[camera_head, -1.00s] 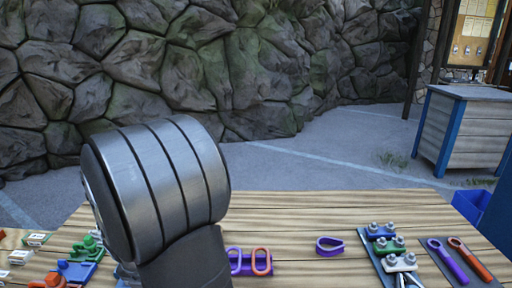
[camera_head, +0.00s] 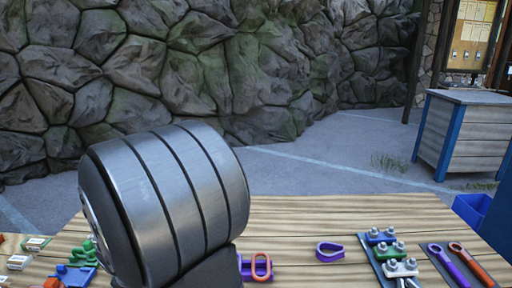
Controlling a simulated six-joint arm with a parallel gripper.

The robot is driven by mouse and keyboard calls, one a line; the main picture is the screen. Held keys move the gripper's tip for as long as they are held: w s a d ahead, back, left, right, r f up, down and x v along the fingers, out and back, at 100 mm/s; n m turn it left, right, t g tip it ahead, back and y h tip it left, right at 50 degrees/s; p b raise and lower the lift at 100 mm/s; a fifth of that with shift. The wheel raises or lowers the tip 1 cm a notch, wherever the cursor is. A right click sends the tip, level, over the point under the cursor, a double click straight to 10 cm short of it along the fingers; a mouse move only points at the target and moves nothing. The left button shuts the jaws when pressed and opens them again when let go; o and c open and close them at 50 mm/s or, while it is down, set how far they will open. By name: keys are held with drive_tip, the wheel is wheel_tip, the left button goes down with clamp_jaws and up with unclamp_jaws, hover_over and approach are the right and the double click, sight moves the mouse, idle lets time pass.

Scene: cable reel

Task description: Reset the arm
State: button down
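A large grey metal cylinder with dark ring grooves, part of my own arm, fills the lower left of the head view. It covers part of the wooden table (camera_head: 300,215). My gripper is not in this view, so its opening and anything in it cannot be seen.
A purple loop (camera_head: 329,251) lies on the table, right of a purple holder with an orange link (camera_head: 261,267). Clamps (camera_head: 383,242) sit on a plate beside purple and orange wrenches (camera_head: 458,262). Green and blue parts (camera_head: 76,270) are at left. A wooden cabinet (camera_head: 465,135) stands behind.

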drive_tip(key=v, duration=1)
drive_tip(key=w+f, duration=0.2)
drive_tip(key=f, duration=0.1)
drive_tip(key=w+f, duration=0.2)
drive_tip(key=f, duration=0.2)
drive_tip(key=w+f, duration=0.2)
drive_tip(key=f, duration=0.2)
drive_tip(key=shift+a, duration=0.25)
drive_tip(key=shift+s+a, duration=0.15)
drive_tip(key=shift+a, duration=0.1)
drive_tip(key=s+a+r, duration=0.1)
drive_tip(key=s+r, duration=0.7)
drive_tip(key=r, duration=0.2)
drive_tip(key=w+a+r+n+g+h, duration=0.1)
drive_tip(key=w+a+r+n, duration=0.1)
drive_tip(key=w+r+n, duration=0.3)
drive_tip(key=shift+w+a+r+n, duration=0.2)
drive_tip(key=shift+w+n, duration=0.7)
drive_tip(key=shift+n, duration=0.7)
